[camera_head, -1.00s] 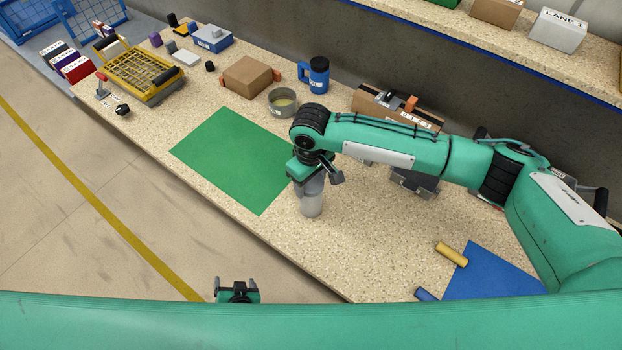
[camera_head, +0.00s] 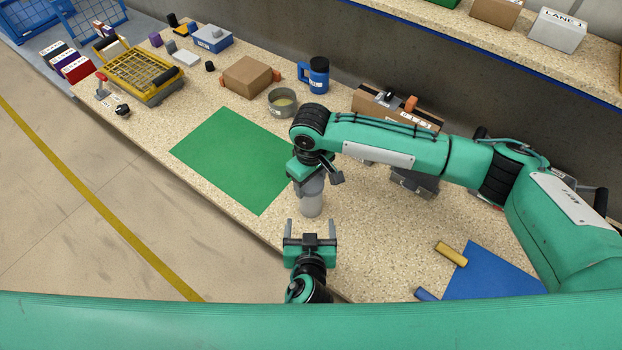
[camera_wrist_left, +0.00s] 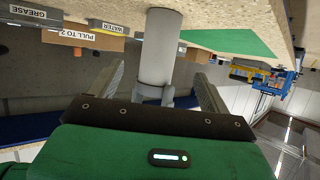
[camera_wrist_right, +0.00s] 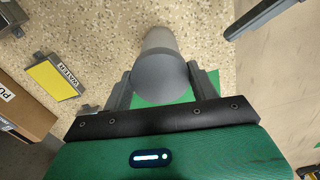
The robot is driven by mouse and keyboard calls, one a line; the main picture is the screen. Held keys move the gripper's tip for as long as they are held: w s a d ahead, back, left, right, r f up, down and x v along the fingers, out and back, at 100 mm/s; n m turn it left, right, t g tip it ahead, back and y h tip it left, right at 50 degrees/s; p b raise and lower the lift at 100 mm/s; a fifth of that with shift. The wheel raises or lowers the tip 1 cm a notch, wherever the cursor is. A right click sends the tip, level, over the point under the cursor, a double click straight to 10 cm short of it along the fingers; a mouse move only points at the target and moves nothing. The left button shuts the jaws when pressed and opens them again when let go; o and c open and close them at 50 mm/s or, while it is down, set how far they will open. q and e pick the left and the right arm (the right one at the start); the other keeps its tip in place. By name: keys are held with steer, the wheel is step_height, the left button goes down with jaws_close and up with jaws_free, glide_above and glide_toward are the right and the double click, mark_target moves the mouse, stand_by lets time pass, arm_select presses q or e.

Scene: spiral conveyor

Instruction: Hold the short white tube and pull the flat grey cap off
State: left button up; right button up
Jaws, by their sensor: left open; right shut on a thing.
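The short white tube (camera_head: 311,206) stands upright on the speckled bench, just right of the green mat. It also shows in the left wrist view (camera_wrist_left: 160,45), which is upside down. The flat grey cap (camera_wrist_right: 162,82) is at its upper end. My right gripper (camera_head: 307,181) is shut on the cap from above, its fingers on either side in the right wrist view. My left gripper (camera_head: 310,228) is open and empty at the bench's front edge, its fingers pointing at the tube. In its wrist view the tube shows between the fingers, apart from both.
The green mat (camera_head: 232,160) lies left of the tube. A grey round tin (camera_head: 282,103), a blue mug (camera_head: 317,75) and cardboard boxes stand behind. A yellow cylinder (camera_head: 451,254) and a blue mat (camera_head: 490,275) lie to the right. My right arm spans the bench's right side.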

mark_target(310, 207)
arm_select(q)
steer(key=x, duration=1.2)
steer(key=shift+c, duration=0.2)
steer(key=shift+s, duration=0.1)
steer(key=c, duration=1.3)
steer(key=shift+c, duration=0.2)
steer(key=o, duration=1.4)
steer(key=shift+v, duration=0.9)
